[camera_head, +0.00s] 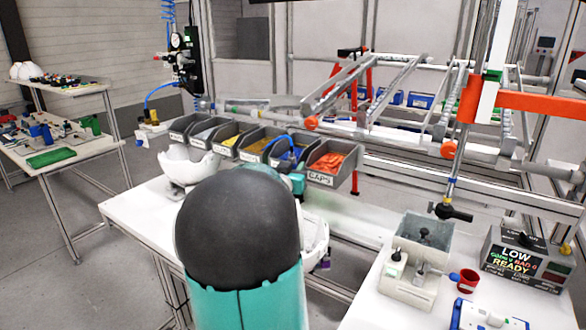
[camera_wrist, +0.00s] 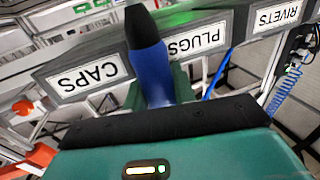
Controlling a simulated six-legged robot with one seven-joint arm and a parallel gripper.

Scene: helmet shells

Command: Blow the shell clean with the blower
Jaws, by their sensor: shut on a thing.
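The blower, a blue body (camera_wrist: 152,78) with a black tapered nozzle, stands between the green fingers of my gripper (camera_wrist: 160,92) in the wrist view. My gripper is shut on it. In the head view, a small teal part of my gripper (camera_head: 297,179) shows beside the bins, with blue just above it; my arm hides most of it. One white shell (camera_head: 188,168) sits on the white table at the left of my arm. Another white shell (camera_head: 318,238) shows at the right, partly hidden by my arm. I cannot tell whether dust lies on either shell.
A row of grey labelled bins, including the caps bin (camera_head: 331,165), lines the back of the white table (camera_head: 135,213). A metal frame with orange parts rises behind. At right are a grey box (camera_head: 420,240), a red cup (camera_head: 467,281) and a display box (camera_head: 520,262).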

